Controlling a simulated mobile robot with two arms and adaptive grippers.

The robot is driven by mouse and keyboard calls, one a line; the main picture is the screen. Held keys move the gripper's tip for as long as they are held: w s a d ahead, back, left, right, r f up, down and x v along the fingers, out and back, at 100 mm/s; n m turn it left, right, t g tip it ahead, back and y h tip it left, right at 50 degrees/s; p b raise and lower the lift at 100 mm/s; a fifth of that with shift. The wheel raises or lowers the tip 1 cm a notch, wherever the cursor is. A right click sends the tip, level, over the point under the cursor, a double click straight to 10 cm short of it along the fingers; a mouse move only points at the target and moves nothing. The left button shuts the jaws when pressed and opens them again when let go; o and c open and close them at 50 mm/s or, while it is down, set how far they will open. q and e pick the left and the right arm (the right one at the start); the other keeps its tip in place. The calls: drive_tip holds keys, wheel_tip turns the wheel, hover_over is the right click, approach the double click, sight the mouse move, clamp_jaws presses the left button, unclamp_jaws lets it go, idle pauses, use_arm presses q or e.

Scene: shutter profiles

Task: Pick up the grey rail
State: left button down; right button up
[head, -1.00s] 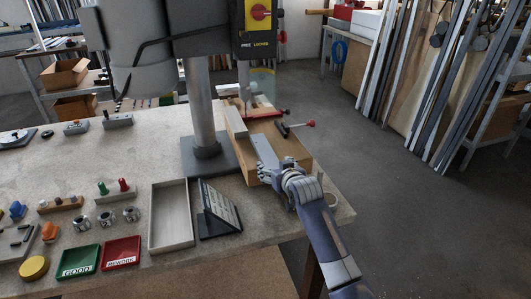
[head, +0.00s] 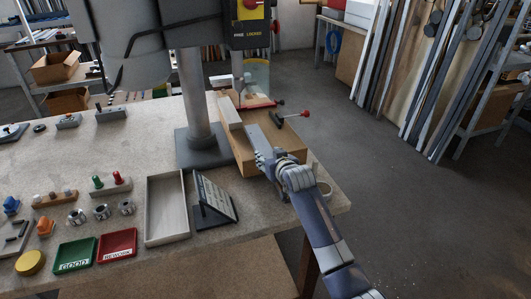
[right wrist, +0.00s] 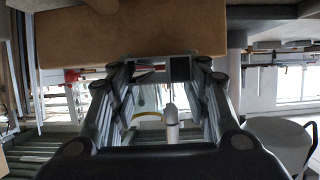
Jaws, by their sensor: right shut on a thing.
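The grey rail (head: 257,139) is a short straight bar on the wooden block (head: 245,157) at the table's right side. My right gripper (head: 271,162) is shut on its near end; the fingers hide that end. I cannot tell whether the rail is clear of the block. In the right wrist view, a grey, dark-centred end of the rail (right wrist: 180,69) shows between the fingertips of my right gripper (right wrist: 162,72), just below the tan block (right wrist: 130,35). My left gripper is not in view.
A paler bar (head: 229,111) lies left of the rail. An empty tray (head: 149,211) and a dark sign (head: 216,202) stand to the left. The floor at right is open.

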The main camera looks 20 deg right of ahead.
drive_tip(key=shift+r, duration=0.65)
wheel_tip(320, 180, up, 2)
drive_tip(key=shift+s+r+b, duration=0.1)
drive_tip(key=shift+s+b, duration=0.05)
drive_tip(key=shift+b, duration=0.5)
drive_tip(key=s+a+r+b, duration=0.1)
drive_tip(key=s+a, duration=0.1)
drive_tip(key=s, duration=0.5)
drive_tip(key=s+a+r+b, duration=0.1)
drive_tip(key=s+a, duration=0.1)
drive_tip(key=s, duration=0.6)
drive_tip(key=s+r, duration=0.8)
drive_tip(key=r, duration=0.2)
drive_tip(key=w+f, duration=0.8)
drive_tip(key=f, duration=0.2)
drive_tip(key=shift+a+f, duration=0.2)
drive_tip(key=shift+f, duration=0.05)
